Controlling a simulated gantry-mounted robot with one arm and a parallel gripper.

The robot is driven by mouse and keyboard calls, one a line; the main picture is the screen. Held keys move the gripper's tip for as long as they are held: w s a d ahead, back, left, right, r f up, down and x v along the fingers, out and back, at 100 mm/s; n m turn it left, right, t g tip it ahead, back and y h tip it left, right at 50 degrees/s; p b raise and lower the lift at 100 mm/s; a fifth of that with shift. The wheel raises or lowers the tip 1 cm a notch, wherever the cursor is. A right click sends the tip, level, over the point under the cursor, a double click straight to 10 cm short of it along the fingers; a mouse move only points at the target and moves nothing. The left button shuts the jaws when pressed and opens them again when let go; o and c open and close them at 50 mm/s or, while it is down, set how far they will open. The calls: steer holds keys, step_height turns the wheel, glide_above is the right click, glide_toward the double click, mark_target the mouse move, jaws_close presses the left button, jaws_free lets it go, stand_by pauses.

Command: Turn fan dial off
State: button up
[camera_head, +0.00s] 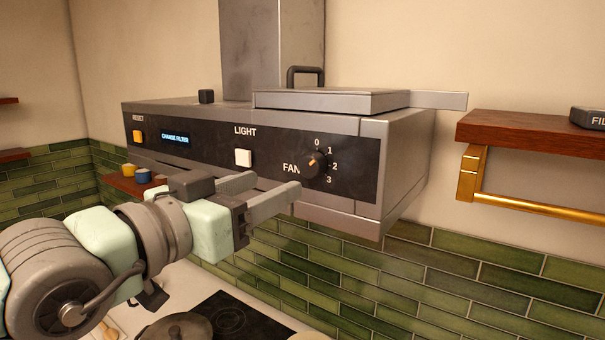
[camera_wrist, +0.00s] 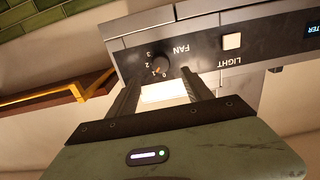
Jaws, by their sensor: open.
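The fan dial (camera_head: 316,164) is a dark round knob with an orange mark, at the right of the hood's front panel. The numbers 0, 1, 2 and 3 run around its upper and right side. I cannot tell which number the mark points at. My gripper (camera_head: 273,186) is open and empty, with its fingers reaching toward the panel, left of and below the dial in the head view. In the wrist view the dial (camera_wrist: 160,65) shows upside down, just beyond and between the fingertips of my gripper (camera_wrist: 160,79). No contact is clear.
The hood panel also has a white light button (camera_head: 243,158), an orange reset button (camera_head: 138,136) and a small display (camera_head: 175,138). A wooden shelf (camera_head: 530,132) with a brass rail (camera_head: 530,206) is at the right. A pan (camera_head: 180,328) and cooktop (camera_head: 232,316) lie below.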

mark_target(308, 167)
steer(key=p+x, duration=0.1)
steer(key=x, duration=0.7)
steer(key=shift+w+d+r+p, duration=0.1)
steer(key=shift+d+p, duration=0.1)
steer(key=shift+p, duration=0.1)
steer(key=shift+w+d, duration=0.25)
steer(key=shift+w, duration=0.3)
steer(key=shift+c, duration=0.3)
jaws_close()
steer(key=shift+s+n, duration=0.1)
steer(key=shift+n, duration=0.3)
steer(key=n, duration=0.3)
steer(key=shift+n, duration=0.3)
steer(key=shift+r+n+p, duration=0.1)
steer(key=shift+n+p, duration=0.85)
steer(key=shift+n, duration=1.35)
